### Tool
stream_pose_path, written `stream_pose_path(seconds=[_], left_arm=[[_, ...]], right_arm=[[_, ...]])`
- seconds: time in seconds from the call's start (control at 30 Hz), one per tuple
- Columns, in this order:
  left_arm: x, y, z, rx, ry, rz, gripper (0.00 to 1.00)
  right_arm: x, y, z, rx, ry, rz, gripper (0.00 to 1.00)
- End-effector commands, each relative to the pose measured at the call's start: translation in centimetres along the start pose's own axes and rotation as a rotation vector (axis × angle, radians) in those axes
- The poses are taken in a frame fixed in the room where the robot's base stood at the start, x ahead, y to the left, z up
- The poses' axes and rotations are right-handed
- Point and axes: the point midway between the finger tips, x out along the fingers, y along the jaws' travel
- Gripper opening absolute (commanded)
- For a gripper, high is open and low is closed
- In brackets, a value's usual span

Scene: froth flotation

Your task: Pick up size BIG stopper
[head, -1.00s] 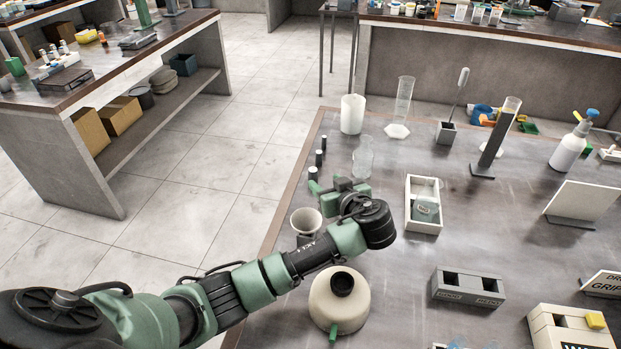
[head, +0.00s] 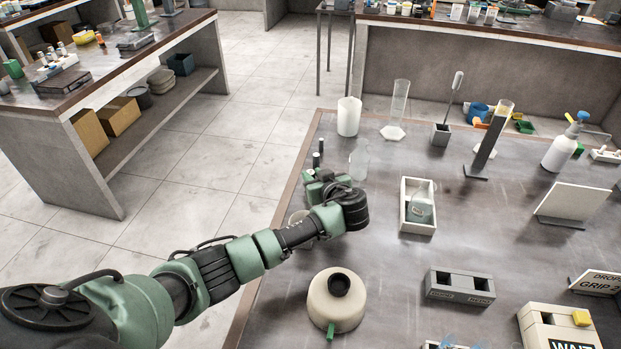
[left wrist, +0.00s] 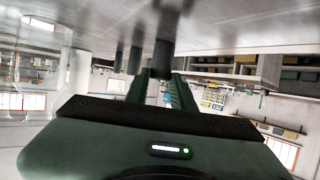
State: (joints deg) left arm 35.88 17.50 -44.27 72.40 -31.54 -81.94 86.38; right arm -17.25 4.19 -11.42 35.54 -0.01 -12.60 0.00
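Several small dark cylindrical stoppers stand in a row near the left edge of the table. Two show in the head view, a far one (head: 321,146) and a nearer one (head: 316,160). My left gripper (head: 311,176) is low over the table at the near end of the row and covers the spot of the nearest stopper. The left wrist view appears upside down and shows three stoppers. The closest and largest-looking stopper (left wrist: 162,58) lies in line with the gap between my open green fingers (left wrist: 160,88). Contact cannot be told. My right gripper is not in view.
A clear glass vessel (head: 359,160) stands just beyond my left gripper. A white beaker (head: 348,117) is farther back. A funnel (head: 297,216) is partly hidden under my arm. A cream round flask (head: 336,305) and a white tray (head: 404,222) stand to the right.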

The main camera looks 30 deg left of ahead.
Motion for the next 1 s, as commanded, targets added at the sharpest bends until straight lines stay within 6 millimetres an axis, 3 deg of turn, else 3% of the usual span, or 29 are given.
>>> stream_pose_path(seconds=[0.37, 0.57, 0.77, 1.0], left_arm=[[-0.1, 0.0, -0.1, 0.0, 0.0, 0.0, 0.0], [-0.5, 0.0, -1.3, -0.003, 0.0, 0.0, 0.0], [-2.0, 0.1, -4.8, -0.008, 0.002, 0.002, 0.0], [-4.4, 0.1, -10.6, -0.008, 0.002, 0.003, 0.0]], right_arm=[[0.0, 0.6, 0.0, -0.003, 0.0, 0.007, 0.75], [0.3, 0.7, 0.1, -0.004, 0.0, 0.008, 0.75], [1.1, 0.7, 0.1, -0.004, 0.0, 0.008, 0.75], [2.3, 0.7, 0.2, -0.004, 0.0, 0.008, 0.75]])
